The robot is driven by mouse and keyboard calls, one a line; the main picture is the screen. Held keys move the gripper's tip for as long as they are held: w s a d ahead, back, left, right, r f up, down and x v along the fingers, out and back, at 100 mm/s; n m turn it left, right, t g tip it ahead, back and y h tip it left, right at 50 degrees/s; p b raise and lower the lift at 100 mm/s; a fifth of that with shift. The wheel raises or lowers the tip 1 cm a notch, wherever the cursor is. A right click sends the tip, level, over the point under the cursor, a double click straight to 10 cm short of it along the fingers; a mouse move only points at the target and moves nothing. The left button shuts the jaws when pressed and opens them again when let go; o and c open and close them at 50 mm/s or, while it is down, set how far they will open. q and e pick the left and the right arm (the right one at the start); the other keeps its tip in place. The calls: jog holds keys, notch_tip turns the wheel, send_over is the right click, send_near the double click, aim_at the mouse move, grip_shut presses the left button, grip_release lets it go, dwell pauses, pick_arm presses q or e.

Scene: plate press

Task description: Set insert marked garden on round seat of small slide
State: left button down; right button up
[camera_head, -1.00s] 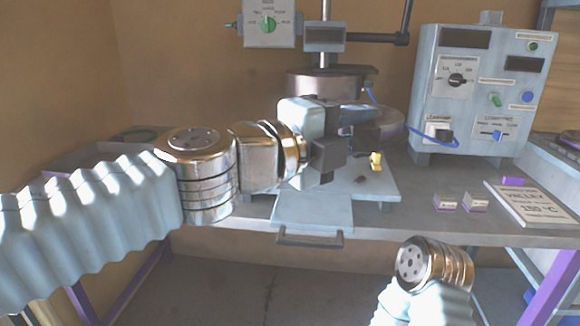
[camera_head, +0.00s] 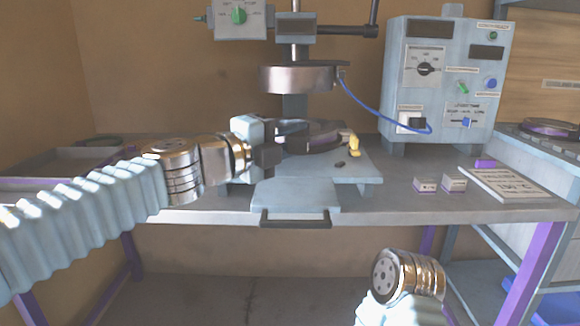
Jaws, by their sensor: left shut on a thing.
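A pale blue slide (camera_head: 296,196) with a dark front handle (camera_head: 296,219) reaches to the table's front edge.
A control box (camera_head: 446,90) stands at the right, with a blue cable (camera_head: 375,116) running to the platen. Two small marked blocks (camera_head: 425,185) (camera_head: 454,183) lie before a card (camera_head: 506,184) reading VALLEY. A tray (camera_head: 70,160) lies left.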

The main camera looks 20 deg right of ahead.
pick_arm(q)
jog(key=f+b, duration=0.2)
jog(key=f, duration=0.1)
jog(key=shift+w+f+b, duration=0.3)
jog(key=shift+f+b, duration=0.1)
jog(key=shift+r, duration=0.1)
jog(key=c, duration=0.8)
grip_release()
jog(key=shift+c, duration=0.2)
jog(key=v, duration=1.2)
